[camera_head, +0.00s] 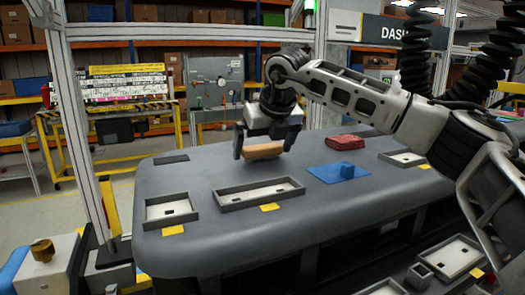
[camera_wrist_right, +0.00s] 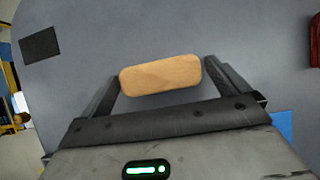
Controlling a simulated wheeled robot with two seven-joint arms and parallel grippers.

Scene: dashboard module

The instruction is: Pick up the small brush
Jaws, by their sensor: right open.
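The small brush shows as a tan wooden block (camera_head: 264,151) at the far part of the grey dashboard (camera_head: 300,221). In the right wrist view the brush (camera_wrist_right: 160,75) lies crosswise between the fingers; any bristles are hidden. My right gripper (camera_head: 262,152) is open, pointing down, with one finger at each end of the brush. In the wrist view its fingers (camera_wrist_right: 160,76) stand apart from each other, close to the brush's ends; I cannot tell whether they touch it. My left gripper is not in view.
A long tray (camera_head: 259,204) and a small tray (camera_head: 172,222) sit nearer on the dashboard. To the right are a blue block (camera_head: 347,170) on a blue sheet (camera_head: 325,174) and a red item (camera_head: 345,142). A dark pad (camera_head: 171,159) lies at the left.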

